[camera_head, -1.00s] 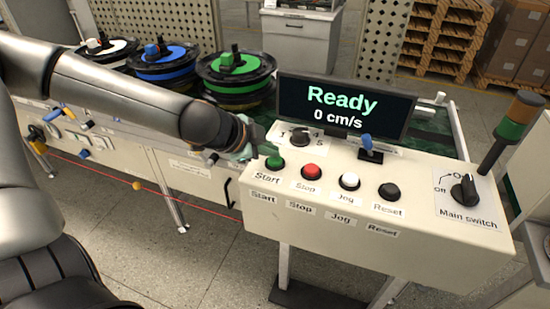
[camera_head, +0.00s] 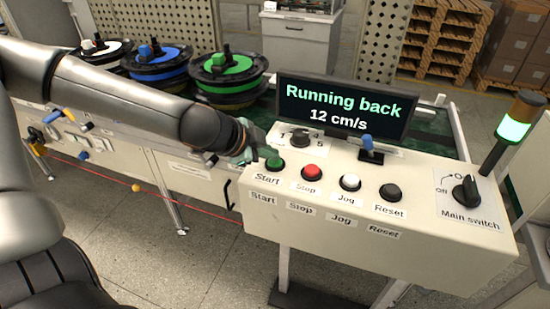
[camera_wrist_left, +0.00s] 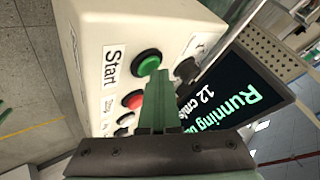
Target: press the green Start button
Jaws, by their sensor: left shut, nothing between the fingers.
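The green Start button (camera_head: 274,161) is at the left end of the pale control box's top; it also shows in the left wrist view (camera_wrist_left: 147,62). My left gripper (camera_head: 255,151) is just left of the button. Its fingers (camera_wrist_left: 158,78) are shut and empty, with the tips at the button's edge in the left wrist view; I cannot tell whether they touch it. The display (camera_head: 343,108) reads "Running back" and "12 cm/s". My right gripper is not in view.
Red Stop (camera_head: 311,173), white Jog (camera_head: 349,182) and black Reset (camera_head: 390,192) buttons line the box. A speed knob (camera_head: 299,137) sits behind Start. The main switch (camera_head: 465,191) is at right. The signal tower (camera_head: 514,130) glows green. Reels (camera_head: 230,73) stand on the conveyor behind.

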